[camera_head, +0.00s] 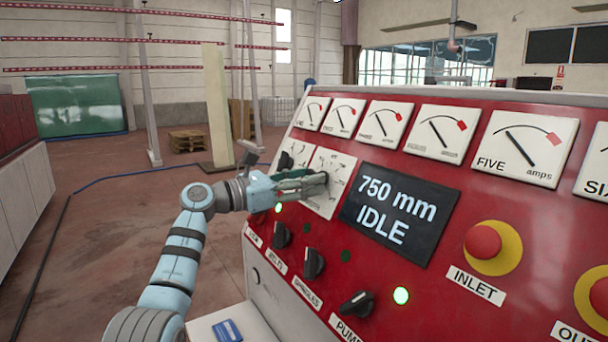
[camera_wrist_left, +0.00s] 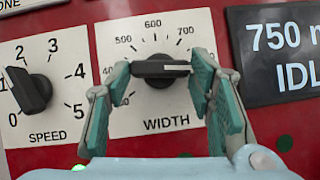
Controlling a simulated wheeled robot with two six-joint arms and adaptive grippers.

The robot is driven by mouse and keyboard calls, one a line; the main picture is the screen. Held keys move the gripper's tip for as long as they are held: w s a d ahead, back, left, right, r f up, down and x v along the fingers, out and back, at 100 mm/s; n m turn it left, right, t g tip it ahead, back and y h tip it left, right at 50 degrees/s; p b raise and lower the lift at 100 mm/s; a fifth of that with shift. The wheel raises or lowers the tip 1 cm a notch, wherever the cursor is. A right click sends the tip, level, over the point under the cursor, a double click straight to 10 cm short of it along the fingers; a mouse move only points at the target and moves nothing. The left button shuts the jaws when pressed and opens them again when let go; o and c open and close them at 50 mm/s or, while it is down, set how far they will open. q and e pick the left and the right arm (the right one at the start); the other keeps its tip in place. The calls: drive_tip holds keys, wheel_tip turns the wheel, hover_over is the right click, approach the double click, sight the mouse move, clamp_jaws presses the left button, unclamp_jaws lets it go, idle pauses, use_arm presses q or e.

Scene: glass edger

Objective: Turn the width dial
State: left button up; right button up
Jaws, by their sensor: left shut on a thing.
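The width dial is a black knob (camera_wrist_left: 161,71) on a white plate (camera_wrist_left: 110,45) marked WIDTH, with numbers such as 500, 600 and 700 around it. Its white pointer line points to the right, and the right finger hides the scale there. My left gripper (camera_head: 316,182) is shut on the knob, with one finger at each end of it in the wrist view. In the head view the gripper hides most of the knob. The dark display (camera_head: 398,213) reads 750 mm IDLE. My right gripper is not in view.
The speed dial (camera_wrist_left: 32,92) is just left of the width plate, its pointer near 1. Below are several black selector knobs, such as one by PUMP (camera_head: 357,304), and the red INLET button (camera_head: 484,243). Several amps gauges (camera_head: 525,146) line the top. Open floor (camera_head: 110,220) lies left.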

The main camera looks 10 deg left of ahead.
use_arm(q)
drive_tip(key=shift+m, duration=0.3)
drive_tip(key=o, duration=1.1)
drive_tip(key=shift+w+d, duration=0.1)
drive_tip(key=shift+c, duration=0.2)
drive_tip(key=shift+o, duration=0.5)
drive_tip(key=shift+w+d+f, duration=0.1)
drive_tip(key=shift+w, duration=0.05)
drive_tip(key=r+v, duration=0.1)
drive_tip(key=v, duration=1.1)
drive_tip(key=shift+f, duration=0.4)
drive_tip(key=shift+w, duration=0.15)
